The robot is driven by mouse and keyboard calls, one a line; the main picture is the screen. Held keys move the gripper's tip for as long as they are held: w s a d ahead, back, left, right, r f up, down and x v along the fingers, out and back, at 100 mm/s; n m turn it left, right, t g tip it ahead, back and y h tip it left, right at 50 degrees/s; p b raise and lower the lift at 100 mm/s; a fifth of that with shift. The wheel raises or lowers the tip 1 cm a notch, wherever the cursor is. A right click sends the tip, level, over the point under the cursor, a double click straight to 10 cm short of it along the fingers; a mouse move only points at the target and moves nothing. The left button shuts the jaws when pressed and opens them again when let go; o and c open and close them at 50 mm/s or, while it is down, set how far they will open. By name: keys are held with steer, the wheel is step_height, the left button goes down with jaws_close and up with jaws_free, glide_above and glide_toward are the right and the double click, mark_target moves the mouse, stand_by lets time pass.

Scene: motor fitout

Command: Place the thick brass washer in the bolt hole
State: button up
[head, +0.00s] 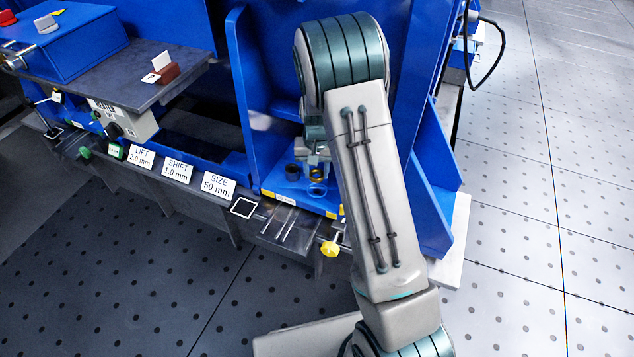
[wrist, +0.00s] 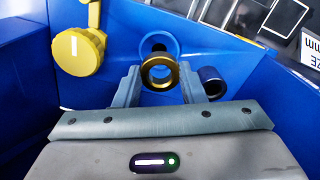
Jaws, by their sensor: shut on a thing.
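The thick brass washer (wrist: 160,73) is held between the two fingers of my gripper (wrist: 158,84), its round opening facing the wrist camera. In the head view, the washer (head: 316,173) shows small beneath my gripper (head: 316,158), partly hidden by my arm. A blue raised ring around a round opening (wrist: 158,37) lies just beyond the washer in the wrist view; it looks like the bolt hole. The washer overlaps its lower edge in the picture and looks apart from it. The ring also shows in the head view (head: 317,190).
A dark ring-shaped part (wrist: 212,81) stands right of my gripper in the wrist view. A yellow knob (wrist: 78,50) is at the upper left. Blue side panels (head: 250,90) enclose the work spot. Label cards (head: 216,186) line the front rail.

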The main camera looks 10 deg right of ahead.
mark_target(317, 181)
step_height(317, 181, down, 5)
steer(key=shift+r+b, duration=0.15)
steer(key=shift+b, duration=0.95)
steer(key=shift+w, duration=0.15)
steer(key=shift+d, duration=0.1)
steer(key=shift+f+b, duration=0.45)
steer(key=shift+f, duration=0.15)
steer(key=o, duration=1.1)
steer(key=shift+r, duration=0.1)
